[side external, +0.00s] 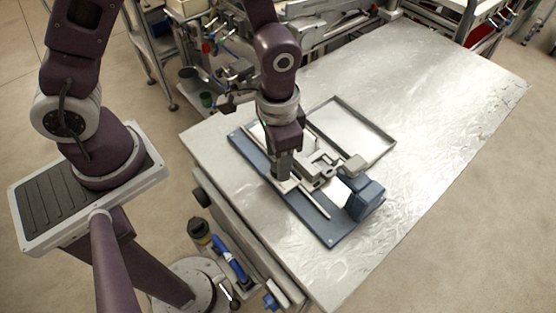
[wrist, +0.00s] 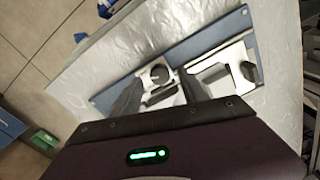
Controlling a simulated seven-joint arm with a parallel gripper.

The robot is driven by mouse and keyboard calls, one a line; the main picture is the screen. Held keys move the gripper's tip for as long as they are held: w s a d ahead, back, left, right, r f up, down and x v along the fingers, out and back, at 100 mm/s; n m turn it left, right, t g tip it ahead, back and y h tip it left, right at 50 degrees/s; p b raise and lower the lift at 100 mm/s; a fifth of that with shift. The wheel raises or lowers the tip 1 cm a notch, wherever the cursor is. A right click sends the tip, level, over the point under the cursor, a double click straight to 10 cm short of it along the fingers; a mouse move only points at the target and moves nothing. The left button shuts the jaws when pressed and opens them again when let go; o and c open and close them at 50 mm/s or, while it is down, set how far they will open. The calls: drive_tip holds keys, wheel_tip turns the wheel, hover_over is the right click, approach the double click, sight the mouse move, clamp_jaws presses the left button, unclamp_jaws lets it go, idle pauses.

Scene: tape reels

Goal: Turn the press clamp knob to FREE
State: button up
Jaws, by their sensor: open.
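The press (side external: 318,170) is a light grey metal mechanism on a long blue base plate (side external: 335,238), which lies on the metal table. A dark blue block (side external: 366,198) stands at its right end. My gripper (side external: 284,178) points down over the left part of the press. In the wrist view my gripper (wrist: 160,79) is open, its two dark fingers apart. A pale ring-shaped part (wrist: 158,65) of the press shows between and beyond the fingertips. I cannot tell whether they touch it. I cannot make out the clamp knob or a FREE mark; the gripper hides part of the press.
A shallow metal-rimmed tray (side external: 378,136) lies behind the press. The shiny metal table (side external: 440,90) is clear to the right and at the back. A blue-handled tool and a bottle (side external: 199,228) sit below the table's near left edge.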

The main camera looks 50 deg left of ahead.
wheel_tip(320, 180, up, 5)
drive_tip(key=shift+r, duration=0.1)
drive_tip(key=s+a+r+n+t, duration=0.1)
drive_tip(key=s+a+r+t, duration=0.15)
drive_tip(key=r, duration=0.45)
drive_tip(key=s+a+r+n+t, duration=0.1)
drive_tip(key=a+r, duration=0.3)
drive_tip(key=r, duration=0.3)
drive_tip(key=s+a+r+n+t, duration=0.2)
drive_tip(key=s+a+r, duration=0.2)
drive_tip(key=s, duration=0.3)
drive_tip(key=shift+s+r, duration=0.2)
drive_tip(key=shift+s, duration=0.15)
